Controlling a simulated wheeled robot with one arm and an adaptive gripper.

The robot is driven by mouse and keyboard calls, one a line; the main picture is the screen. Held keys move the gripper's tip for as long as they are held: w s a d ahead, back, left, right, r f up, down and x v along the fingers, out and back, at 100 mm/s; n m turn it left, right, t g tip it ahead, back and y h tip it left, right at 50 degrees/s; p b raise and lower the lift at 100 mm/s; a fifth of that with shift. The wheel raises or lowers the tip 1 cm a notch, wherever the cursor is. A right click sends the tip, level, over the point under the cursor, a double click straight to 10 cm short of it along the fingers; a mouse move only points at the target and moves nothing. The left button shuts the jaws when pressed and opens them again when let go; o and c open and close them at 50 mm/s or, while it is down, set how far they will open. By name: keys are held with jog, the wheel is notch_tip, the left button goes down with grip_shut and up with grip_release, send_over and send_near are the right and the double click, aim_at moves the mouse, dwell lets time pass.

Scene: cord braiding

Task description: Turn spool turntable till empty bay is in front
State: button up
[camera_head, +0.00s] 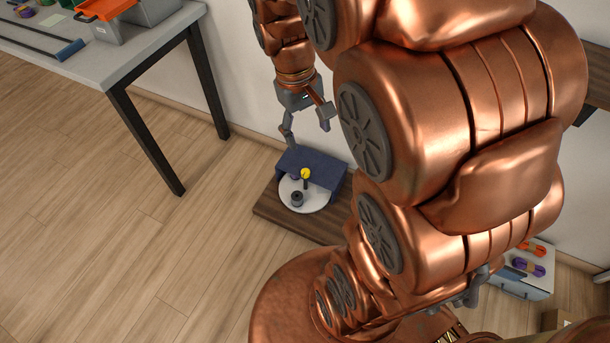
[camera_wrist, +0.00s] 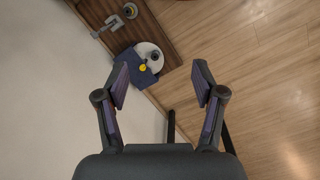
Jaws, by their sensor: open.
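The spool turntable (camera_head: 312,196) is a white disc under a dark blue cover (camera_head: 318,168), on a low brown wooden board against the wall. A dark spool (camera_head: 297,198) stands on its exposed part, and a yellow piece (camera_head: 305,174) shows at the cover's edge. The disc also shows in the wrist view (camera_wrist: 150,50), beyond my fingertips. The bays under the cover are hidden. My gripper (camera_head: 307,128) is above and behind the turntable in the head view, touching nothing visible. In the wrist view my gripper (camera_wrist: 162,88) is open and empty.
A grey table (camera_head: 150,45) with an orange-and-grey bin (camera_head: 105,10) stands at the upper left. A box with cord bundles (camera_head: 528,268) is at the lower right. In the wrist view a small fixture (camera_wrist: 118,20) stands on the board. Open floor lies left.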

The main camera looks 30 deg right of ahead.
jog(key=w+d+f+h+b, duration=0.1)
jog(key=w+d+f+b, duration=0.5)
jog(key=w+d+f, duration=0.5)
jog(key=n+t+y+b, duration=0.2)
jog(key=n+b, duration=0.4)
jog(key=b, duration=1.2)
send_over(305, 171)
jog(key=f, duration=5.1)
jog(key=shift+s+f, duration=0.2)
jog(key=shift+s, duration=0.05)
jog(key=shift+w+f+b, duration=0.1)
jog(key=shift+f+b, duration=1)
jog(key=shift+f, duration=3.05)
jog(key=shift+c, duration=0.3)
grip_shut()
